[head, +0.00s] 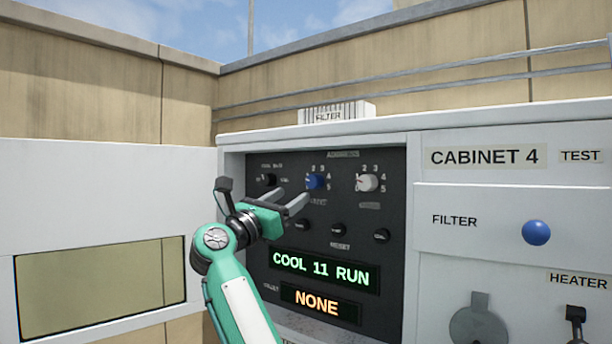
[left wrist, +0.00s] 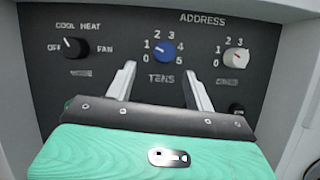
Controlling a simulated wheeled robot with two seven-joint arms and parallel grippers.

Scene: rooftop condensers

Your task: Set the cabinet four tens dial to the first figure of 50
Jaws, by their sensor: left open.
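The blue tens dial (head: 315,181) is on the dark control panel (head: 395,240) of cabinet 4. It also shows in the left wrist view (left wrist: 165,52), above the word TENS, with figures 0 to 5 around it. Its pale mark points to the upper left, by the 1. My left gripper (head: 295,196) is open and empty, in front of the panel and just below and left of the dial in the head view. In the left wrist view its two fingers (left wrist: 160,82) stand apart, below the dial on either side. They appear clear of it. My right gripper is out of view.
The white ones dial (head: 368,183) is right of the tens dial; the black mode knob (head: 269,180) is left. Small black buttons (head: 338,229) sit below. The display (head: 320,269) reads COOL 11 RUN; the fault display (head: 318,304) reads NONE. An open door (head: 100,200) stands left.

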